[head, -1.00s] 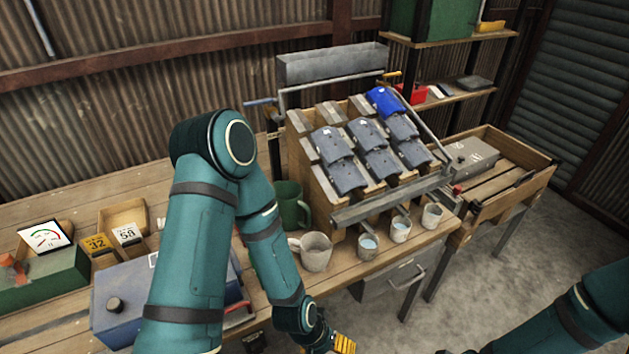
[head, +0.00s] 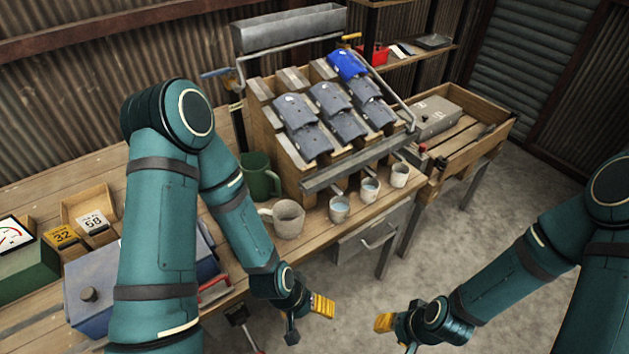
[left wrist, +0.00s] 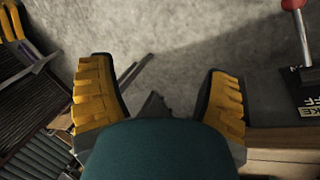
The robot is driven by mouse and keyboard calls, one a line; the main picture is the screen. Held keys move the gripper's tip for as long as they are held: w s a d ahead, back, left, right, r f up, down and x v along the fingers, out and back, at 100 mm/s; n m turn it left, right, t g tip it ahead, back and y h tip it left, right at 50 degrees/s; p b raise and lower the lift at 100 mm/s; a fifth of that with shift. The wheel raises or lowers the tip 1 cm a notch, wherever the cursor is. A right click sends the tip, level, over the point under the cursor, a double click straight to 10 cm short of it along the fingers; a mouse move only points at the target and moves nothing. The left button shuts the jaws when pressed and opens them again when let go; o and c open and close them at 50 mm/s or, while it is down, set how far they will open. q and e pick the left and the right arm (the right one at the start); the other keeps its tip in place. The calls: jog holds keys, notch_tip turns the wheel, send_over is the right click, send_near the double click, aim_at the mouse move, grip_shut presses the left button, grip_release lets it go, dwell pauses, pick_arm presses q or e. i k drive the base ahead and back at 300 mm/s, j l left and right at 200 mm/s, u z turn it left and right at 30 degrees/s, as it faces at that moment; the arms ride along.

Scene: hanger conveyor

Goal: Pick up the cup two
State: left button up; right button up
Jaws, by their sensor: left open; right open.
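Small cups stand in a row along the bench's front edge, below the sloped rack: a near one (head: 339,208), a middle one (head: 369,190) and a far one (head: 399,176). The near and middle ones show pale blue inside. A larger grey mug with a handle (head: 289,221) stands left of them. I see no number on any cup. My left gripper (head: 308,319) is open and empty, in front of the bench and apart from the cups. In the left wrist view its yellow-padded fingers (left wrist: 160,95) are spread over bare floor. My right gripper (head: 392,334) is open and empty over the floor.
A green mug (head: 260,178) stands behind the grey mug, beside the wooden rack (head: 268,135) with its blue-grey pieces. A metal rail (head: 358,162) runs above the cups. A red-knobbed lever (left wrist: 294,5) shows in the left wrist view. The floor (head: 470,230) at right is clear.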

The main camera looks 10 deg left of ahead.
aim_at(370, 187)
jog(key=i+l+u, duration=0.1)
jog(key=u, duration=0.25)
jog(key=l+u, duration=0.35)
jog(key=i+l+u, duration=0.2)
jog(key=l, duration=0.25)
jog(key=l+u, duration=0.15)
jog(key=l, duration=0.25)
jog(key=i+l, duration=0.1)
jog(key=l, duration=0.7)
jog(key=i+l+u, duration=0.1)
jog(key=l, duration=0.65)
jog(key=i+l, duration=0.1)
jog(key=l, duration=0.7)
jog(key=u, duration=0.05)
